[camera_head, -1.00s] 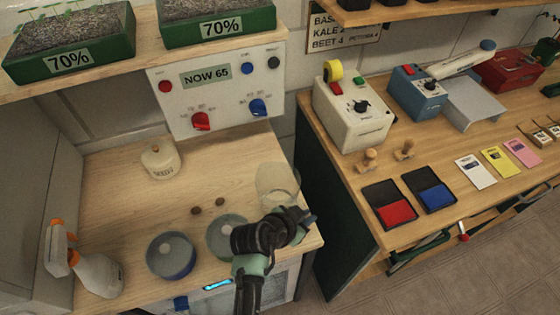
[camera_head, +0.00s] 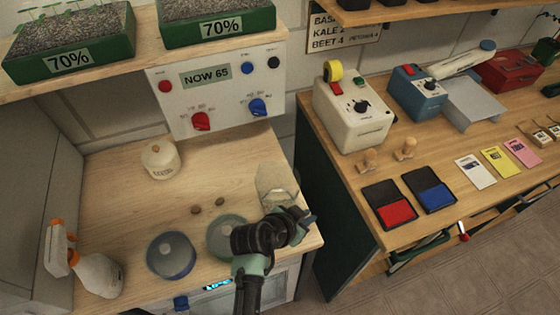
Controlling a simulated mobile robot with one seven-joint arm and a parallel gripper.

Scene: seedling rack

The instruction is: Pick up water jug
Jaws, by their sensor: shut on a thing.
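The water jug (camera_head: 276,183) is a clear, pale vessel at the right edge of the left wooden counter. My gripper (camera_head: 290,213) is at the jug's lower right side and is shut on it. The fingers and the jug's handle are mostly hidden behind my dark wrist, so the exact grip point does not show. The jug looks upright; I cannot tell whether its base is clear of the counter.
Two round bowls (camera_head: 171,256) stand at the counter front, one partly behind my arm. A spray bottle (camera_head: 95,272) stands at left, a seed jar (camera_head: 161,160) behind. A control panel (camera_head: 217,88) rises at the back. A gap separates the right bench (camera_head: 355,225).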

